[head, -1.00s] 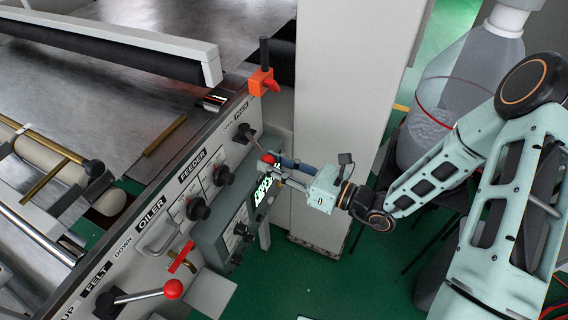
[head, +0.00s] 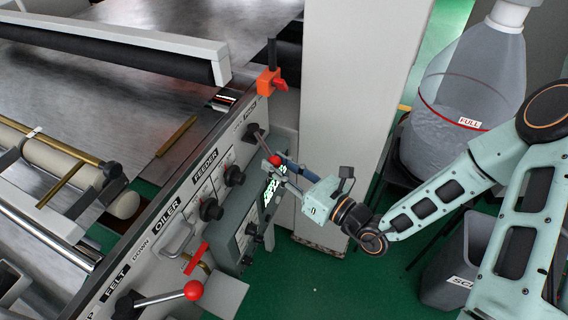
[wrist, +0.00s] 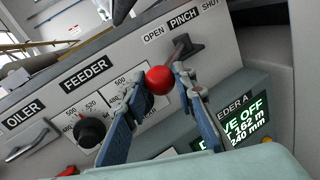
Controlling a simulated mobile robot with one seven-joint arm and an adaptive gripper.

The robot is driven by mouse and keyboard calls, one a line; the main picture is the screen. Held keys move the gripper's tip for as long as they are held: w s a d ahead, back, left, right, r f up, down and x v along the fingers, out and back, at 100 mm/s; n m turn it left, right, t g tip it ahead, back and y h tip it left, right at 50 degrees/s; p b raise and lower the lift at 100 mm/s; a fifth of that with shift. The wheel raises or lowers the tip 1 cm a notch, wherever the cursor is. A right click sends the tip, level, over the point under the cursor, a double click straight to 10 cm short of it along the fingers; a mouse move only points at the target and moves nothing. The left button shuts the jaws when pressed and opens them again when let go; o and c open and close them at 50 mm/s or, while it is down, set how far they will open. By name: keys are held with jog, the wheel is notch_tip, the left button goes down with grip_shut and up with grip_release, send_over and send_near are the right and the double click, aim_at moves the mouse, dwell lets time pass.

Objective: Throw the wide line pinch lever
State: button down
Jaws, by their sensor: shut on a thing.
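The pinch lever has a dark shaft (head: 263,143) and a red ball knob (wrist: 160,79); the knob also shows in the head view (head: 274,160). Its pivot sits on the grey panel under the words OPEN, PINCH and SHUT (wrist: 183,22). The shaft runs from the pivot down and left to the knob in the wrist view. My gripper (wrist: 161,82) is shut on the red knob, one blue-padded finger on each side; it also shows in the head view (head: 279,164). The display (wrist: 238,115) below reads FEEDER A, partly OFF, 162 m and 240 mm.
Feeder knobs (head: 211,209) and another red-balled lever (head: 193,290) by FELT lie along the panel. A pale column (head: 345,120) rises close behind my gripper. A grey bin (head: 455,265) stands right.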

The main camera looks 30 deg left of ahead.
jog(key=shift+s+a+r+g, duration=0.1)
jog(key=shift+s+a+g, duration=0.25)
jog(key=shift+s, duration=0.55)
jog(key=c, duration=2)
grip_release()
jog(key=shift+a, duration=0.1)
jog(key=o, duration=0.4)
jog(key=shift+s+a, duration=0.15)
jog(key=shift+w+d, duration=0.2)
jog(key=v, duration=1.2)
